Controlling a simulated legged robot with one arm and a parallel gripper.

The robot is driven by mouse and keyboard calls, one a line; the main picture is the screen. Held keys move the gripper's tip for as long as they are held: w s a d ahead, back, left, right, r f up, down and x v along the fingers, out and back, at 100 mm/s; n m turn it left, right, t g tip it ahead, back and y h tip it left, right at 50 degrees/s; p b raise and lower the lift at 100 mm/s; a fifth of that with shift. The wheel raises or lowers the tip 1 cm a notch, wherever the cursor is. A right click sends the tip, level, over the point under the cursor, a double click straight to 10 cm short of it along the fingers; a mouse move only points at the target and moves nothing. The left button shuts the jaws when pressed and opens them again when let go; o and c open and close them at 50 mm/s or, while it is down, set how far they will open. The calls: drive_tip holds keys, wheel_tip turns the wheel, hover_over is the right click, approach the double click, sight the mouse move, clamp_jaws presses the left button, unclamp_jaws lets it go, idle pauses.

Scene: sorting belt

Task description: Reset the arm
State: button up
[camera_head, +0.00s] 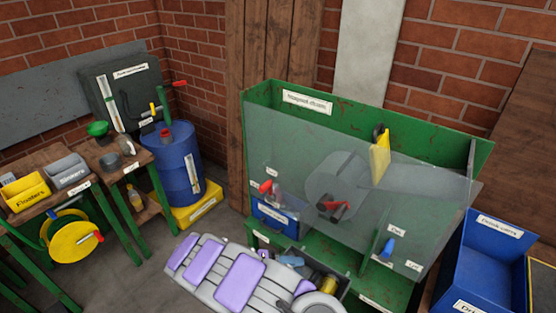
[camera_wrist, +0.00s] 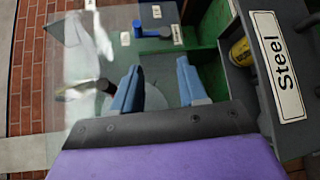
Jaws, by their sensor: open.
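My gripper (camera_wrist: 160,82) shows in the wrist view with its two blue fingers apart and nothing between them. Behind the fingers are the clear front panel (camera_wrist: 80,125) and the green inside of the machine. In the head view my grey arm with purple pads (camera_head: 238,280) reaches from the bottom toward the lower front of the green machine (camera_head: 262,93). The gripper's end there is small, beside an open bin, and partly hidden by the arm. I cannot tell whether it touches anything.
A bin labelled Steel (camera_wrist: 279,65) holds a yellow can (camera_wrist: 239,52), close right of the fingers. A blue crate (camera_head: 480,265) stands at the right. A blue barrel (camera_head: 178,172), a yellow reel (camera_head: 72,240) and small tables are at the left. Floor left of the arm is clear.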

drive_tip(key=s+d+r+m+g+y, duration=0.25)
drive_tip(key=s+d+r, duration=0.25)
drive_tip(key=d+r, duration=0.25)
drive_tip(key=s+d+r+m+g+y, duration=0.2)
drive_tip(key=s+d+r+g+y, duration=0.15)
drive_tip(key=d+r, duration=0.45)
drive_tip(key=s+a+r+t+y, duration=0.1)
drive_tip(key=s+y, duration=0.2)
drive_tip(key=s, duration=0.4)
drive_tip(key=s+a+r+n+t+y, duration=0.1)
drive_tip(key=s+a+r+y, duration=0.1)
drive_tip(key=s, duration=0.5)
drive_tip(key=s+a+r+n+y, duration=0.1)
drive_tip(key=s+a+y, duration=0.1)
drive_tip(key=s+y, duration=0.3)
drive_tip(key=s, duration=0.2)
drive_tip(key=shift+s+a+r+t, duration=0.25)
drive_tip(key=shift+s+r+t, duration=0.15)
